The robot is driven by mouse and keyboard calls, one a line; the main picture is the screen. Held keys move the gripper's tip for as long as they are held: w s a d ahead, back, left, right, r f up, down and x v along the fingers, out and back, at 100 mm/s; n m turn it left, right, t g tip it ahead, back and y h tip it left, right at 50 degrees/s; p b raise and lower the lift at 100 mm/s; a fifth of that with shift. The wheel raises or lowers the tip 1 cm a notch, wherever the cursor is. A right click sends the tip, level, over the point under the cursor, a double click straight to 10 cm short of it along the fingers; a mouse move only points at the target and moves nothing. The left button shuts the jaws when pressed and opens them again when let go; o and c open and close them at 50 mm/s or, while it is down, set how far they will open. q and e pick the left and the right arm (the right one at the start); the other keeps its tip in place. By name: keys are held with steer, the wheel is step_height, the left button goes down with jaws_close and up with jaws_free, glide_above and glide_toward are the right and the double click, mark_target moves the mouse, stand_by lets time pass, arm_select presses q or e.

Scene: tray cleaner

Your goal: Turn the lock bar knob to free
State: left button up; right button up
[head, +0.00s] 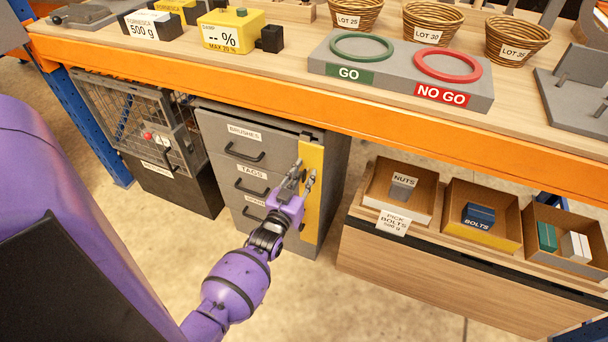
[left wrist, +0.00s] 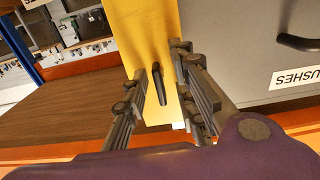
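The yellow lock bar (head: 313,205) stands upright along the right edge of the grey drawer cabinet's front, and it also shows in the left wrist view (left wrist: 141,35). Its knob (left wrist: 160,85) is a dark, narrow handle on the bar; in the head view my fingers largely hide it. My left gripper (head: 305,172) is at the bar, with its fingers pointing at it. In the left wrist view the gripper (left wrist: 159,62) is open, one finger on each side of the knob, with a visible gap to each. My right gripper is not in view.
The cabinet (head: 222,130) has labelled drawers with black handles and sits under the orange-edged workbench (head: 250,95). A wire cage (head: 135,112) on a dark box is to its left. A wooden unit with open bins (head: 425,275) is to its right.

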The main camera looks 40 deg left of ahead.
arm_select(q)
steer(key=shift+s, duration=0.1)
steer(key=v, duration=1.2)
